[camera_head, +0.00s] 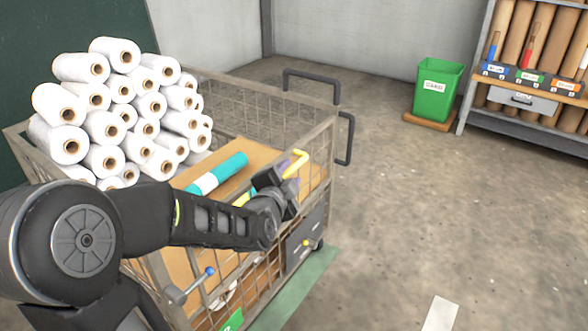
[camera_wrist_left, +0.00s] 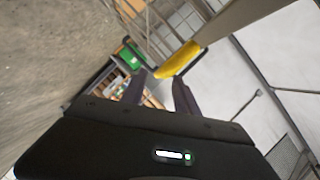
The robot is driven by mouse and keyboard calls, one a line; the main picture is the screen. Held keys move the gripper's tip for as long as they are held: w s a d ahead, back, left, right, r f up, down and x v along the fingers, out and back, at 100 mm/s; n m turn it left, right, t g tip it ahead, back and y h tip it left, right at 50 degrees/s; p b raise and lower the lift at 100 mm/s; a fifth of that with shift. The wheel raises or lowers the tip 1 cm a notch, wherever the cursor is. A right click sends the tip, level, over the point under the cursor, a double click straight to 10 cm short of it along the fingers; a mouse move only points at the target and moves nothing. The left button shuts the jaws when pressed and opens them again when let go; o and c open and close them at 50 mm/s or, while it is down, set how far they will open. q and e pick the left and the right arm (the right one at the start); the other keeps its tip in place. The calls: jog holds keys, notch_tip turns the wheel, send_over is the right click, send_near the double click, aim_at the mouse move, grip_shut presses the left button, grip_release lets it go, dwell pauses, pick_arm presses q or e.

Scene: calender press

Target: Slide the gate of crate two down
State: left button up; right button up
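A wire-mesh crate (camera_head: 205,80) stands at the left and holds a stack of white rolls (camera_head: 125,110). A green label (camera_head: 232,321) sits low on its near side, but I cannot read it as two. A yellow handle (camera_head: 297,163) shows near the crate's right end; it also shows in the left wrist view (camera_wrist_left: 180,60). My left gripper (camera_head: 282,182) is over the right part of the crate, close to the handle. In the left wrist view its fingers (camera_wrist_left: 159,78) are apart, with the handle just beyond the tips. My arm hides part of the crate, and the gate's outline is unclear.
A teal and white roll (camera_head: 218,174) lies on the crate's brown board. Dark bar handles (camera_head: 312,76) stick out at the crate's far end. A green bin (camera_head: 438,88) and a shelf rack (camera_head: 530,75) stand at the back right. The floor between is clear.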

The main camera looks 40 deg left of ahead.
aim_at(292, 170)
pick_arm(q)
jog(key=x, duration=0.5)
jog(key=shift+b, duration=0.4)
jog(key=shift+c, duration=0.3)
jog(key=shift+d, duration=0.1)
grip_shut()
dwell(0.5)
